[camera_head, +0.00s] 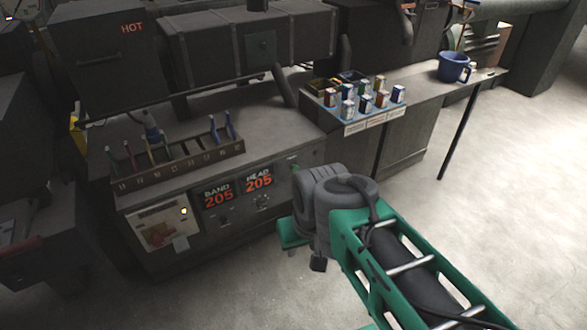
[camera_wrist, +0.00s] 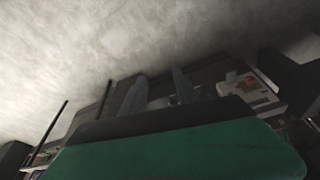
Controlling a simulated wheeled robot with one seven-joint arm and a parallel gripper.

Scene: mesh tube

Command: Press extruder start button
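The extruder's control panel (camera_head: 240,205) faces front under the machine bench. It carries two red readouts (camera_head: 238,188), marked BAND and HEAD and both showing 205, with small knobs below. A small green spot, possibly the start button (camera_head: 294,168), shows at the panel's upper right, close to my arm; I cannot read a label. My arm covers part of the panel's right side. My gripper, seen in the wrist view (camera_wrist: 160,78), has two dark fingers apart with nothing between them. The button cannot be made out there; the machine front is dim and tilted behind the fingers.
A tool rack (camera_head: 180,165) with pliers and other hand tools stands on the bench to the left. The floor (camera_head: 500,160) in front and to the right is clear.

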